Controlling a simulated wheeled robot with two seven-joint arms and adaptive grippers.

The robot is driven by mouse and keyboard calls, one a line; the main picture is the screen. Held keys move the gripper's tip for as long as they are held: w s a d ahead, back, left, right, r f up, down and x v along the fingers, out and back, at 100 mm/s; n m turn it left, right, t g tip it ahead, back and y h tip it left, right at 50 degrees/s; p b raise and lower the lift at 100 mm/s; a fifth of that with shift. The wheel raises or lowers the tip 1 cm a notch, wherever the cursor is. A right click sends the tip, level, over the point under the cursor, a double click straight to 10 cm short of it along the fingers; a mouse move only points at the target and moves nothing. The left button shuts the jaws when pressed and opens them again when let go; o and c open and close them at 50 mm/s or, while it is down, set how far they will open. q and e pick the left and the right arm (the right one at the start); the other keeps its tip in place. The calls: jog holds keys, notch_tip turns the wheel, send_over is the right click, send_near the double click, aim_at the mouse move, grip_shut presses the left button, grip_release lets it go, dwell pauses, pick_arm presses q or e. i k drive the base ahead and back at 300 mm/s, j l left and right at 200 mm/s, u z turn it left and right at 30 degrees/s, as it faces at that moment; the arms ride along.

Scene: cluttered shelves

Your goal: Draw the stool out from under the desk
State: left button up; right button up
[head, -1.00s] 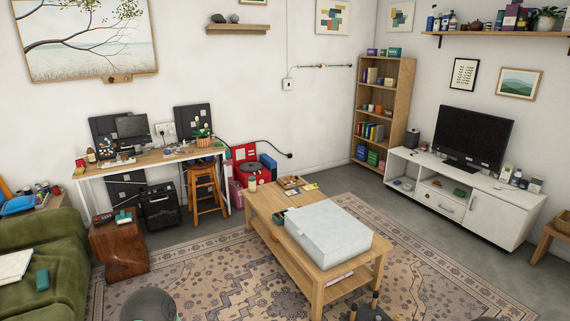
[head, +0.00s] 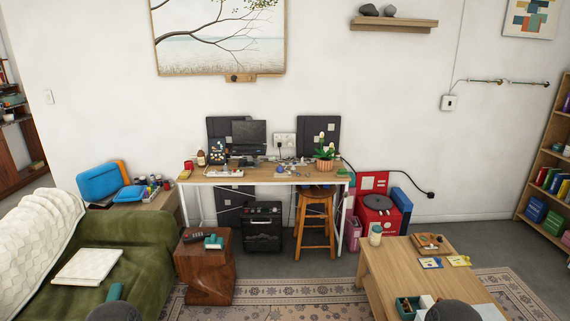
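The wooden stool (head: 315,222) stands upright at the right end of the desk (head: 262,175) in the head view. Its seat sits below the desktop edge, and its legs stand on the grey floor just inside the desk's right white leg. The back part of the stool is overlapped by the desktop. The desk is wooden-topped with white legs and carries a monitor and a potted plant. Neither gripper shows; only dark rounded parts, which seem to be mine, show at the bottom edge.
A black speaker-like box (head: 262,227) stands left of the stool. A wooden block table (head: 205,265) is nearer left, beside the green sofa (head: 125,270). A coffee table (head: 415,270) is at front right. A red item (head: 377,213) stands right of the desk. Some floor is clear before the stool.

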aim_at(312, 194)
jog(key=i+j+z, duration=0.1)
jog(key=i, duration=1.9)
jog(key=i+u, duration=0.15)
jog(key=i, duration=0.25)
jog(key=i+l+u, duration=0.15)
jog(key=i, duration=0.3)
jog(key=i+l+u, duration=0.15)
jog(key=i, duration=0.25)
jog(key=i+l+u, duration=0.15)
jog(key=i, duration=0.25)
